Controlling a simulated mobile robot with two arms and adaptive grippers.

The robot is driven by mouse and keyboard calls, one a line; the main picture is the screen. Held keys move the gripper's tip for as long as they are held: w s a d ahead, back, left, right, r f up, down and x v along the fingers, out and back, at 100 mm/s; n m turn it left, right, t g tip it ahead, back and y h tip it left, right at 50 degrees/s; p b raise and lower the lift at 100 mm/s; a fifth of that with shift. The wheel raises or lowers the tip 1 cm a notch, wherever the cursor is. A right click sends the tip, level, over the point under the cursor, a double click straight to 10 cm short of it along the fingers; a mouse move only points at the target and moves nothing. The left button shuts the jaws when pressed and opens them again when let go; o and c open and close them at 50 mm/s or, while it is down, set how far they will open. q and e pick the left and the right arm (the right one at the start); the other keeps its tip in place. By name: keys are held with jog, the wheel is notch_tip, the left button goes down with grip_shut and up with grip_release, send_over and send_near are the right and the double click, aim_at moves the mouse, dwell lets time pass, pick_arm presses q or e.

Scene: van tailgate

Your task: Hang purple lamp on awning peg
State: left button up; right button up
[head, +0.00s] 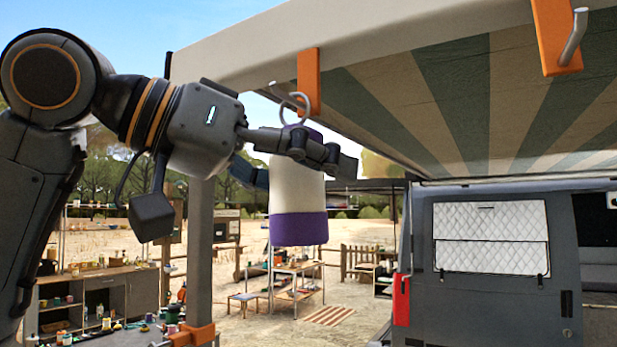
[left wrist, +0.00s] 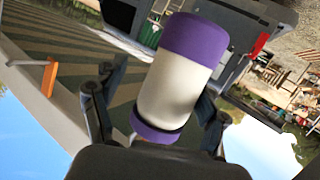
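The purple lamp (head: 298,190), with a white body and purple ends, is upright below the awning's front beam. Its pale ring (head: 291,108) overlaps the grey peg (head: 276,90) of the left orange bracket (head: 308,82); I cannot tell for sure that the ring is around the peg. My left gripper (head: 302,158) is at the lamp's upper part, one finger in front and one behind. In the left wrist view the lamp (left wrist: 170,90) stands between the spread fingers (left wrist: 157,112), with gaps beside it, so the gripper looks open. My right gripper is not in view.
A second orange bracket (head: 557,38) with a peg is at the upper right. The striped awning (head: 470,100) spreads overhead. The grey van (head: 490,290) stands at the right. An awning post (head: 200,250) is below my left arm, beside cluttered workbenches (head: 100,290).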

pick_arm(q)
jog(key=shift+s+a, duration=0.1)
jog(key=v, duration=1.1)
jog(key=shift+a, duration=0.35)
jog(key=shift+s+r, duration=0.1)
